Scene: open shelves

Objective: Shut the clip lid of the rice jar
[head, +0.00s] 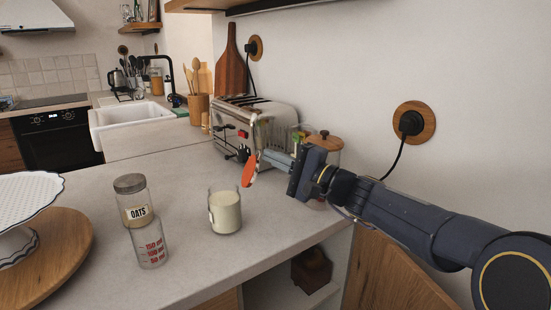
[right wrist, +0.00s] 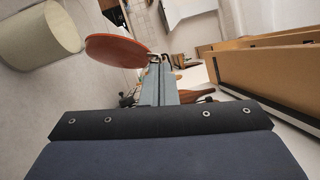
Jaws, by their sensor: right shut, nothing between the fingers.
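The rice jar appears to be the glass jar of cream-white contents (head: 225,215) standing upright on the counter; its label is mostly turned away. It also shows at the upper left of the right wrist view (right wrist: 40,32). Its orange-red lid (head: 249,172) stands up, open, at the jar's right rim; it is also in the wrist view (right wrist: 117,49), with a metal wire clip at its edge. My right gripper (head: 266,158) is shut and empty, fingertips just right of the lid's outer side; whether they touch it I cannot tell. My left gripper is not in view.
An oats jar (head: 135,200) and a measuring glass (head: 149,243) stand left of the rice jar. A toaster (head: 265,122) is behind, and a wooden-lidded jar (head: 325,142) is behind my right gripper. A cake stand (head: 22,195) is far left. The front counter is clear.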

